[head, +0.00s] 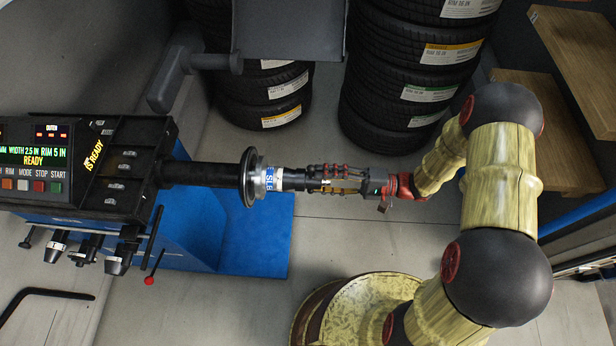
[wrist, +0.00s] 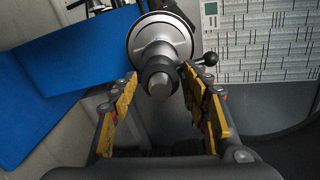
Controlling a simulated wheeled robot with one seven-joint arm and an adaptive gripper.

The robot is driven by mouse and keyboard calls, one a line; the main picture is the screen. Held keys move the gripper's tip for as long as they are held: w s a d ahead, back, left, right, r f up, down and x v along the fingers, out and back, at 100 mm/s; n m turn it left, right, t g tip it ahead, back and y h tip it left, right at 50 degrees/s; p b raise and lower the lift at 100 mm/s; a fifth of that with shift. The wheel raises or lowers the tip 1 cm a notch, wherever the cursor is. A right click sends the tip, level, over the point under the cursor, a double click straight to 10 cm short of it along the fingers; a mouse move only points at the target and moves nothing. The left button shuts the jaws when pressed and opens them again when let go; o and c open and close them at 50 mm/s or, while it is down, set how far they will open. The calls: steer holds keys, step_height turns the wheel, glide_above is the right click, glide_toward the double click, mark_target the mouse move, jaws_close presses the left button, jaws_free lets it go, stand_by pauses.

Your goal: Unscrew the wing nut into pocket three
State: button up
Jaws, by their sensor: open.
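A silver wing nut or hub piece (head: 268,179) with a blue-and-white label sits against the dark flange (head: 249,177) on the balancer's horizontal shaft (head: 200,175). In the wrist view the silver piece (wrist: 158,47) is ahead, with the dark shaft end (wrist: 157,80) poking toward me. My gripper (head: 301,180) is in line with the shaft, just right of the silver piece. Its open fingers (wrist: 160,84) stand on either side of the shaft end, with visible gaps. The black tray (head: 168,131) on the machine holds small silver pieces; I cannot tell which pocket is three.
The balancer's display panel (head: 35,158) reads READY. A grey arm (head: 180,72) and hood (head: 290,28) stand above the shaft. Tyre stacks (head: 385,105) rise behind. A black ball-ended lever (wrist: 208,60) lies close to the right finger.

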steer(key=m+p, duration=0.2)
steer(key=m, duration=0.1)
steer(key=shift+r+m+p, duration=0.1)
steer(key=shift+m+p, duration=0.25)
steer(key=shift+m, duration=0.05)
steer(key=m+p, duration=0.2)
steer(key=m, duration=0.1)
steer(key=shift+m, duration=0.4)
steer(key=m+p, duration=0.3)
steer(key=m, duration=0.1)
steer(key=shift+f+m+p, duration=0.2)
steer(key=shift+m+p, duration=0.8)
steer(key=shift+m, duration=1)
steer(key=shift+r, duration=0.15)
steer(key=shift+c, duration=1.4)
